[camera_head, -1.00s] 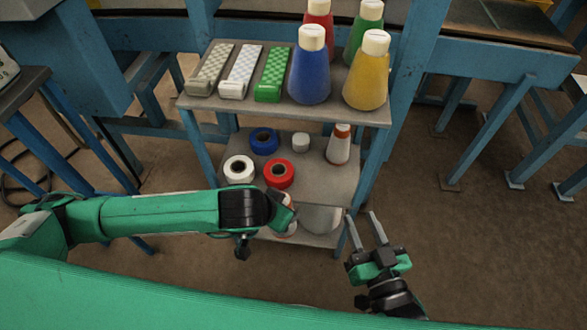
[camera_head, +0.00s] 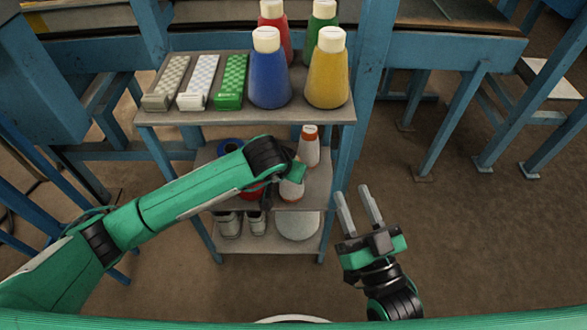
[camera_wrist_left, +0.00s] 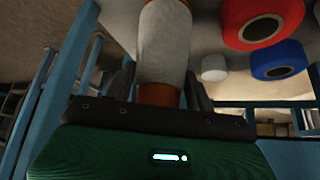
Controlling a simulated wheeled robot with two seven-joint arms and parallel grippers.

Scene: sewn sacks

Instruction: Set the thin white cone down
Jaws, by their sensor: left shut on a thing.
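In the left wrist view the cone (camera_wrist_left: 164,45) stands between the two dark fingers of the left gripper (camera_wrist_left: 160,76), with an orange band low down. I cannot tell whether its base touches the shelf. My right gripper (camera_head: 351,190) is open and empty, to the right of the rack.
Red (camera_wrist_left: 262,18) and blue (camera_wrist_left: 277,60) rolls and a small white cylinder (camera_wrist_left: 214,68) share the middle shelf; my left arm hides most of them in the head view. The top shelf (camera_head: 240,117) carries bottles and boxes. A blue post (camera_head: 339,165) stands at right.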

